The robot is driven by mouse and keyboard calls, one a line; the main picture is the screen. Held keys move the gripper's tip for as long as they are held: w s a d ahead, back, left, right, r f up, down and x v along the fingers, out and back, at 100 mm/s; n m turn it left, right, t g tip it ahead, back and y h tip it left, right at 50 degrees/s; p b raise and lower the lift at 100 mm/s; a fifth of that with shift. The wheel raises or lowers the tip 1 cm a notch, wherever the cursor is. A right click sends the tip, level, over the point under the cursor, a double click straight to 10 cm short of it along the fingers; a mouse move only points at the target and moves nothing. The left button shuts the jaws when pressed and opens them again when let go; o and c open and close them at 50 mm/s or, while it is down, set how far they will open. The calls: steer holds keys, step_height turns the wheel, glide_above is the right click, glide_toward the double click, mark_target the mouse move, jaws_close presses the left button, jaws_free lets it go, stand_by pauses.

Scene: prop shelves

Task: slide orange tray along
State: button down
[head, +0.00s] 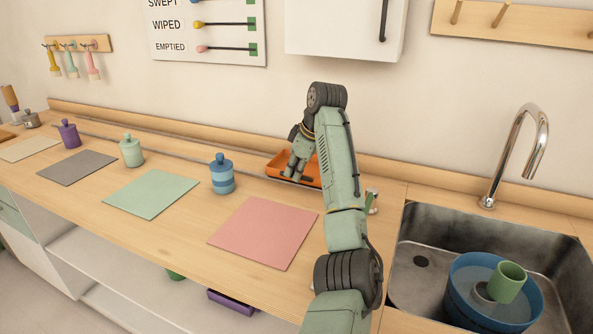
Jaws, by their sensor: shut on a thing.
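The orange tray (276,166) lies at the back of the wooden counter, close to the backsplash, on the line of a thin grey rail. My gripper (296,172) reaches down to the tray from above and is shut on it. My arm hides the tray's right part, and the exact place of the grip is too small to tell.
A blue jar (222,174), a green jar (131,151) and a purple jar (69,134) stand left of the tray. Pink (264,232), mint (150,194) and grey (77,168) mats lie in front. The sink (420,262), holding a blue tub (462,290), is right.

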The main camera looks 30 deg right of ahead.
steer(key=shift+s+d+f, duration=0.1)
steer(key=shift+s+f, duration=0.05)
steer(key=shift+s, duration=0.05)
steer(key=c, duration=1.7)
jaws_free()
steer(key=shift+o, duration=0.2)
steer(key=shift+r, duration=0.2)
steer(key=v, duration=1.2)
steer(key=shift+f, duration=0.1)
